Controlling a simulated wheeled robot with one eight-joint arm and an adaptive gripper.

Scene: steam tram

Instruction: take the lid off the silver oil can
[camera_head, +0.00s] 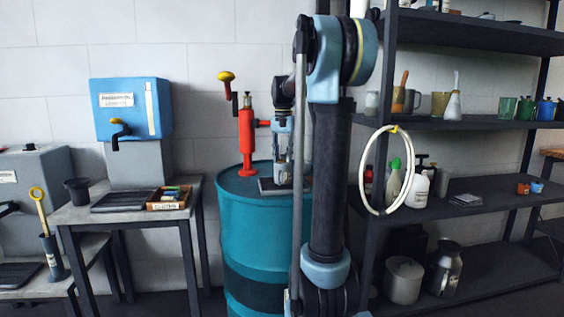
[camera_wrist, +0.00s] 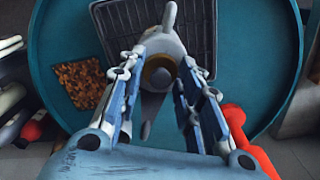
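A silver-grey can (camera_head: 283,172) stands on a dark tray (camera_head: 266,187) on top of the blue drum. In the wrist view the can (camera_wrist: 158,46) shows from above, with a pale spout pointing away and a round brownish top with a dark centre (camera_wrist: 160,75). I cannot tell whether that round part is the lid or an opening. My gripper (camera_wrist: 165,62) points down over the can, its two fingers apart on either side of the round top. In the head view my gripper (camera_head: 282,135) is just above the can, which my arm partly hides at the right.
The blue drum (camera_head: 245,230) carries a red hand pump (camera_head: 247,140) close to the left of my gripper. A brown patterned patch (camera_wrist: 83,83) lies on the drum top. Shelves (camera_head: 480,208) with vessels stand at right; a small table (camera_head: 140,213) stands at left.

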